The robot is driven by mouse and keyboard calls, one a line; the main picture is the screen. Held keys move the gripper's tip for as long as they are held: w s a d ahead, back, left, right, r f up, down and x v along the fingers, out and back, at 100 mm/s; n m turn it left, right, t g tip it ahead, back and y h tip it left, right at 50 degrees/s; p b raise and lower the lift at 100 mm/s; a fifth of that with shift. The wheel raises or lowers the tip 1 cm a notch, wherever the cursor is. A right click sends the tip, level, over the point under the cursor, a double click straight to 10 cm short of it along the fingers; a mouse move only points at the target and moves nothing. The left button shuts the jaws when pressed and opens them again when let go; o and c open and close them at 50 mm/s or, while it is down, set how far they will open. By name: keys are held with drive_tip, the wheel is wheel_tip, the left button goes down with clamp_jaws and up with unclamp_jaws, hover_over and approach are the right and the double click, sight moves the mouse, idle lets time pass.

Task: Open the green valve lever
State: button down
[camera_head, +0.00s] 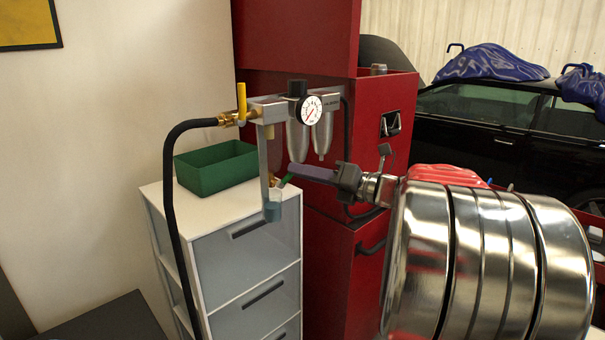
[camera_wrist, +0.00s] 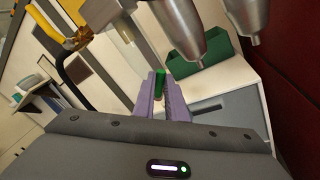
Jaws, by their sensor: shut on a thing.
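The green valve lever (camera_head: 285,181) shows as a small green piece beside the grey vertical pipe (camera_head: 263,155), at the tip of my gripper (camera_head: 291,171). In the wrist view the lever (camera_wrist: 160,77) stands between the two purple fingers of my gripper (camera_wrist: 160,84), which are shut on it. The fingers hide part of the lever, and the valve body behind it is hard to make out. The pipe drops from the air unit with its round gauge (camera_head: 310,110).
A yellow lever (camera_head: 241,100) and black hose (camera_head: 170,185) are on the unit's left. Metal bowls (camera_head: 322,135) hang just above my fingers. A green bin (camera_head: 215,168) stands on the white drawer unit (camera_head: 165,203). A red cabinet (camera_head: 325,265) is close behind.

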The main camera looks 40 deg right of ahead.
sight(277, 168)
drive_tip(key=n, duration=0.1)
drive_tip(key=a+n, duration=0.1)
drive_tip(key=r+n+g, duration=0.1)
drive_tip(key=n, duration=0.1)
drive_tip(key=shift+s+a+h, duration=0.15)
drive_tip(key=shift+a+h, duration=0.1)
drive_tip(key=shift+h, duration=0.15)
drive_tip(key=shift+s+a+r+n+h, duration=0.2)
drive_tip(key=shift+a+n, duration=0.25)
drive_tip(key=shift+n, duration=0.4)
drive_tip(key=shift+w+a+r+n+h, duration=0.1)
drive_tip(key=shift+a+n+h, duration=0.25)
drive_tip(key=shift+n, duration=0.5)
drive_tip(key=shift+g, duration=0.3)
drive_tip(key=c, duration=1.8)
unclamp_jaws()
drive_tip(key=v, duration=1.3)
drive_tip(key=shift+s, duration=0.4)
drive_tip(key=shift+d, duration=0.1)
